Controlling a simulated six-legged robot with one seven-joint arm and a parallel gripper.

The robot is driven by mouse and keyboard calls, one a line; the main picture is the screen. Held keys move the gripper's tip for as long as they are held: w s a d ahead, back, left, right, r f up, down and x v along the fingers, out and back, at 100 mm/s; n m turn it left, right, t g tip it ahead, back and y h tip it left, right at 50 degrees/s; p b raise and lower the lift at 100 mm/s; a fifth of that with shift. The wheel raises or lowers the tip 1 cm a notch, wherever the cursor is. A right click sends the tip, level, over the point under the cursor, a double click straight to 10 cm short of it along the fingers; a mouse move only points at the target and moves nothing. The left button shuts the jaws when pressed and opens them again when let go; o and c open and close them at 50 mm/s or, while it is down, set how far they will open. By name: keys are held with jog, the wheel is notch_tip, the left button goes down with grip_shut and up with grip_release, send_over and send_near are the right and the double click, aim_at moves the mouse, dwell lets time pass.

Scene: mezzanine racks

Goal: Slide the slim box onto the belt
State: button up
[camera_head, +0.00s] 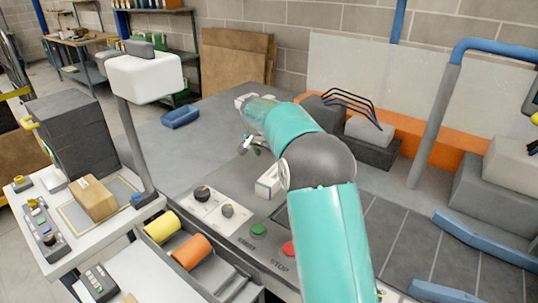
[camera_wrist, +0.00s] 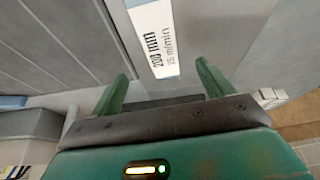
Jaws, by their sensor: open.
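The dark panelled belt (camera_head: 398,236) runs at the right of the grey machine top, partly behind my arm. In the wrist view my gripper (camera_wrist: 162,88) has its two green fingers wide apart with nothing between them. The carton is not in the wrist view.
A green START button (camera_head: 258,230) and a red STOP button (camera_head: 290,249) sit near the front edge. Yellow (camera_head: 162,226) and orange (camera_head: 191,251) rolls lie in a tray. Blue rails (camera_head: 484,241) edge the belt.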

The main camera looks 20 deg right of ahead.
jog(key=x, duration=1.3)
jog(key=shift+w+f, duration=0.15)
jog(key=shift+f, duration=0.2)
jog(key=shift+c, duration=0.2)
